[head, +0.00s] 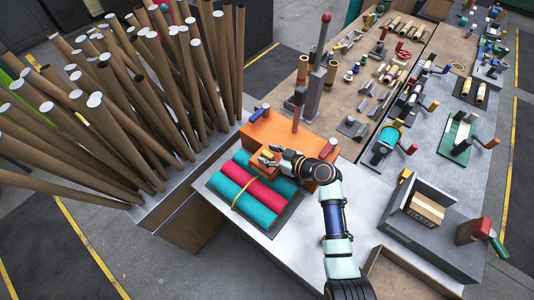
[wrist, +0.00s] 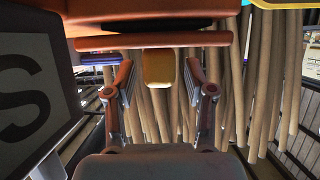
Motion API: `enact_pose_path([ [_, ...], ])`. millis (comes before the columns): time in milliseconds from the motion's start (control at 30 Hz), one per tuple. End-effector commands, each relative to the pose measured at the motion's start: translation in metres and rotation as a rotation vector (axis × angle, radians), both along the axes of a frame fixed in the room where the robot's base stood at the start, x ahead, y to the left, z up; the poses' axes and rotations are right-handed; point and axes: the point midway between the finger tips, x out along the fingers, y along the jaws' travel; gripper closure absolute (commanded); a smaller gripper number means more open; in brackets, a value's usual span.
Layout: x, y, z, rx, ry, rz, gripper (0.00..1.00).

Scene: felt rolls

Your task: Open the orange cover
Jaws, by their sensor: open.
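The orange cover (head: 275,126) sits on the light metal bench behind the felt rolls and looks shut. In the wrist view, an orange edge (wrist: 110,42) runs across the top, with a yellow-and-orange tab (wrist: 158,68) hanging below it. My gripper (head: 267,155) is low at the orange cover's front side, reaching in from the right. In the wrist view my gripper (wrist: 159,84) has its two fingers spread, one on each side of the tab, with gaps to it. My gripper and forearm hide part of the cover's front.
Teal and red felt rolls (head: 243,187) lie in a tray just left of my gripper. Many brown cardboard tubes (head: 130,95) stand at the left. A grey post with a red knob (head: 316,85) rises behind the cover. A grey bin with a carton (head: 427,208) is at the right.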

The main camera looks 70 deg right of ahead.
Motion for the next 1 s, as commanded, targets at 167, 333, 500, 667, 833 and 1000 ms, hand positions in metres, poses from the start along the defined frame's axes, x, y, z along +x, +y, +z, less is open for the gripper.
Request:
enact_pose_path([
  [167, 0.0073, -0.0015, -0.0029, -0.001, 0.0, 0.0, 0.46],
  [333, 0.0071, -0.0014, -0.0028, 0.0, 0.0, 0.0, 0.47],
  [500, 0.0068, -0.0014, -0.0028, 0.0, 0.0, 0.0, 0.76],
  [667, 0.0068, -0.0013, -0.0027, 0.0, 0.0, 0.0, 1.0],
  [833, 0.0068, -0.0013, -0.0027, 0.0, 0.0, 0.0, 1.0],
  [1000, 0.0085, 0.0, -0.0024, 0.005, -0.001, 0.004, 1.0],
])
